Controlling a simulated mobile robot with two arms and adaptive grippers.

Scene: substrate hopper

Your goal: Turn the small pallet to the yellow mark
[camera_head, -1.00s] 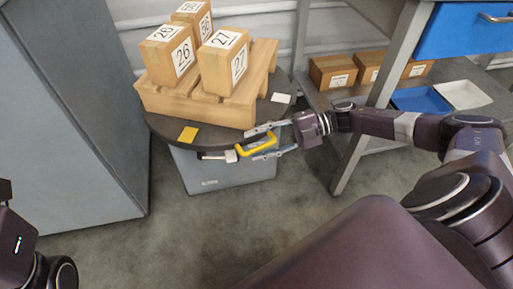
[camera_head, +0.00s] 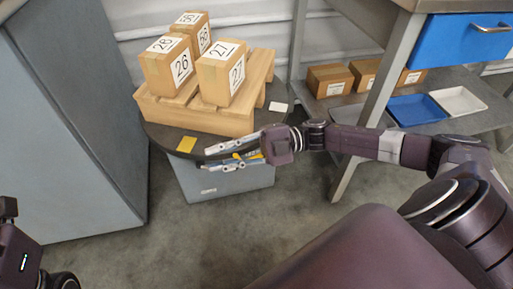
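The small wooden pallet (camera_head: 215,119) lies on a dark round turntable (camera_head: 160,137) and carries several numbered boxes, among them box 26 (camera_head: 159,70) and box 27 (camera_head: 214,78). A yellow square mark (camera_head: 187,144) is on the turntable's front left rim, in front of the pallet. My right gripper (camera_head: 208,159) reaches in from the right at the front rim. Its fingers lie above and below the yellow handle (camera_head: 238,156), mostly hiding it; whether they are clamped on it is unclear. Of my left arm, only part shows at the lower left; its fingers are out of view.
A white mark (camera_head: 278,106) is on the turntable's right side. A grey cabinet (camera_head: 75,120) stands close on the left. At right, a bench leg (camera_head: 372,115) and a shelf with boxes (camera_head: 329,80), a blue tray (camera_head: 418,108) and a white tray (camera_head: 458,100) stand near my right arm.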

